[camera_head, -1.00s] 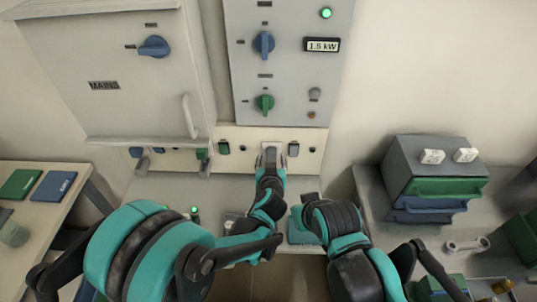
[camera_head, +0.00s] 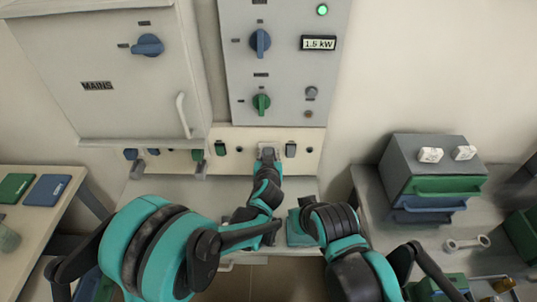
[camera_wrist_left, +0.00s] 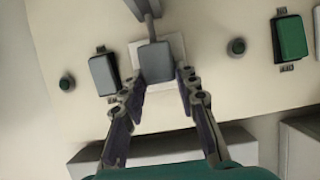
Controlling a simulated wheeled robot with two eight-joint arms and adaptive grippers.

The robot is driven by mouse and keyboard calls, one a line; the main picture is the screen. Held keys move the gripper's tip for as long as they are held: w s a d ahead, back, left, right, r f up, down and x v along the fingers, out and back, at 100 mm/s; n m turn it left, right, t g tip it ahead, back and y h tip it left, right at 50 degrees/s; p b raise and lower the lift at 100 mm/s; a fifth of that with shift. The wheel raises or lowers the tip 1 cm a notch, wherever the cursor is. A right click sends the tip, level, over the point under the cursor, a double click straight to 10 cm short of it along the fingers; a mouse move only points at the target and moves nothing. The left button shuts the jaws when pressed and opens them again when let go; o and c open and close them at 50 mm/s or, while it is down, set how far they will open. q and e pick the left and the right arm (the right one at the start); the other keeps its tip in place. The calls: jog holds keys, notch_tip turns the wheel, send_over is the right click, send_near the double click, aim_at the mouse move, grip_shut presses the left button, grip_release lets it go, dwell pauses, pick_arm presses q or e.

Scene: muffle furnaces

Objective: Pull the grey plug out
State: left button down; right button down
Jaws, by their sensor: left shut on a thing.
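The grey plug (camera_wrist_left: 156,62) is a small block with a grey cable running from it, in front of a white socket plate (camera_wrist_left: 176,46) on the cream panel. My left gripper (camera_wrist_left: 161,80) has one finger on each side of the plug and is shut on it. In the head view the left gripper (camera_head: 268,156) is at the panel and largely hides the plug. Whether the plug's pins are still in the socket cannot be seen. My right gripper (camera_head: 299,218) is low, right of the left arm and away from the panel; its fingers are not clear.
The grey MAINS cabinet (camera_head: 125,105) is above left, with the control box (camera_head: 285,75) above. A drawer unit (camera_head: 430,175) stands at right. The wall beside it is bare.

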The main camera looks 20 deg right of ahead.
pick_arm(q)
jog(key=s, duration=0.2)
jog(key=s+a, duration=0.1)
jog(key=shift+s, duration=0.35)
jog(key=c, duration=1.1)
grip_release()
jog(key=v, duration=1.2)
